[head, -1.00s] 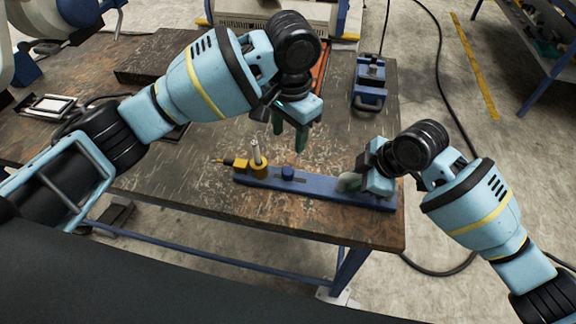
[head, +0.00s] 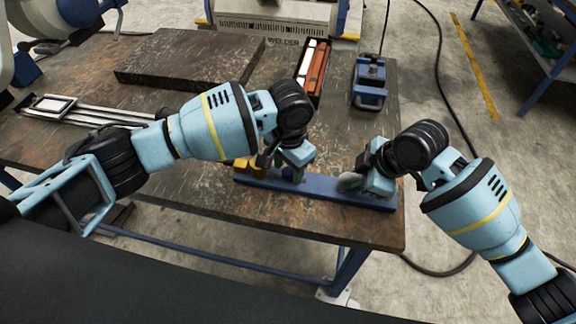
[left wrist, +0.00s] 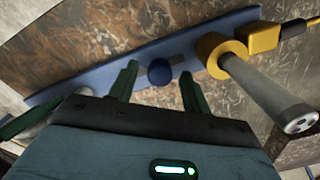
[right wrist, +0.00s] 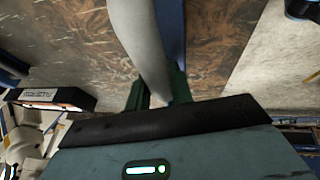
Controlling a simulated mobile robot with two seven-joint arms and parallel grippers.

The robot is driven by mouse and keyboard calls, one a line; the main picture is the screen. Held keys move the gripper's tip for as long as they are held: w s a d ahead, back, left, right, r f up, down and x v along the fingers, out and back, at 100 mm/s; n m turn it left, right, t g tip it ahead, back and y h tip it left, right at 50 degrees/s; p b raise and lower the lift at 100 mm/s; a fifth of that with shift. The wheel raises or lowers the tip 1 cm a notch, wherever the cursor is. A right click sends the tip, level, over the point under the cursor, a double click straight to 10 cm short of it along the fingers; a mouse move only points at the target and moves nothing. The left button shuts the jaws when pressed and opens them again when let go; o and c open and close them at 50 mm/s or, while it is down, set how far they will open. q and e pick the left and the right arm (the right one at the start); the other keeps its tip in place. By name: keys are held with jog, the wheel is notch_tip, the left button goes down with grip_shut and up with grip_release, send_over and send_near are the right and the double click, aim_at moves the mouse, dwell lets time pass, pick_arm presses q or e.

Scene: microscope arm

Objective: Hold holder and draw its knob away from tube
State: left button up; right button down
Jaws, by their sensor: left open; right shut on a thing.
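A blue bar-shaped base (head: 330,187) lies along the table's front edge. A yellow collar (left wrist: 221,57) at one end surrounds the foot of a grey metal tube (left wrist: 268,93). A yellow-and-black piece (left wrist: 277,37) sticks out of the collar, away from the tube. My right gripper (right wrist: 158,92) is shut on the grey curved arm (right wrist: 146,42) at the bar's other end.
A blue vice-like tool (head: 369,85) stands at the back right of the table. A dark slab (head: 190,60) and an orange-and-white long box (head: 314,72) lie at the back. The table's front edge runs close to the base.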

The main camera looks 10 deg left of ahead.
jog(key=shift+r, duration=0.15)
pick_arm(q)
grip_shut()
jog(key=shift+d, duration=1.85)
pick_arm(e)
jog(key=shift+a, duration=0.1)
pick_arm(q)
grip_release()
jog(key=shift+a, duration=0.1)
notch_tip(320, 180, up, 12)
jog(key=shift+s, duration=0.1)
pick_arm(e)
jog(key=c, duration=1.1)
grip_release()
jog(key=shift+c, duration=0.2)
